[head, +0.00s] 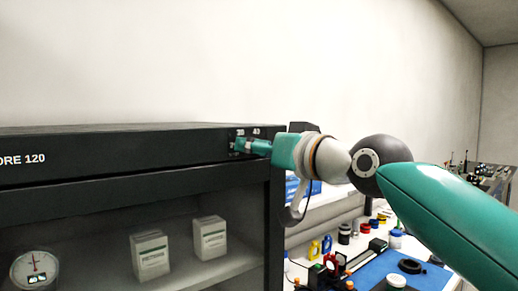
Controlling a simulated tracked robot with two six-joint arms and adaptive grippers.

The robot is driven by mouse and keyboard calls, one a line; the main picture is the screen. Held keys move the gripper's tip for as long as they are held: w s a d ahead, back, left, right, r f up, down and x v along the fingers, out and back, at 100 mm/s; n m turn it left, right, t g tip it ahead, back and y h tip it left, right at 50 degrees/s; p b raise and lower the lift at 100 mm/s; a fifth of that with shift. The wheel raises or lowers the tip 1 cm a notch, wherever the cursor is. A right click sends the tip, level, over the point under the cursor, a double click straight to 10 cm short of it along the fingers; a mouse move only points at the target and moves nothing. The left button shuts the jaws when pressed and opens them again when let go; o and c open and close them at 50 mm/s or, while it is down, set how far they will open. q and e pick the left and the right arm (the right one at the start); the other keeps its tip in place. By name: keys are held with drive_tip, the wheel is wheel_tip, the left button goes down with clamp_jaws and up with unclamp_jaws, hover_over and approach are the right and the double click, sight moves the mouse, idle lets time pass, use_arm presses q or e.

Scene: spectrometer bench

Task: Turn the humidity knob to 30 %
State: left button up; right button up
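The humidity knob sits on a small dial panel (256,132) at the right end of the black cabinet's top front. Pale scale numbers show above it, one reading 40; the other is hard to read. My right gripper (238,146) is at this panel, its teal fingers over the knob. The fingers and their tip hide the knob and its pointer, so its setting cannot be read. Whether the fingers are closed on the knob cannot be told. My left gripper is not in view.
The black cabinet (100,150) holds white boxes (150,255) and a round gauge (35,268) on its shelf. To the right, a bench carries a blue mat (385,272), small bottles and jars. Free air lies above the cabinet.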

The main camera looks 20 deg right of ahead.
drive_tip(key=shift+s+r, duration=0.1)
drive_tip(key=shift+r, duration=0.05)
drive_tip(key=v, duration=1.2)
drive_tip(key=shift+d, duration=0.1)
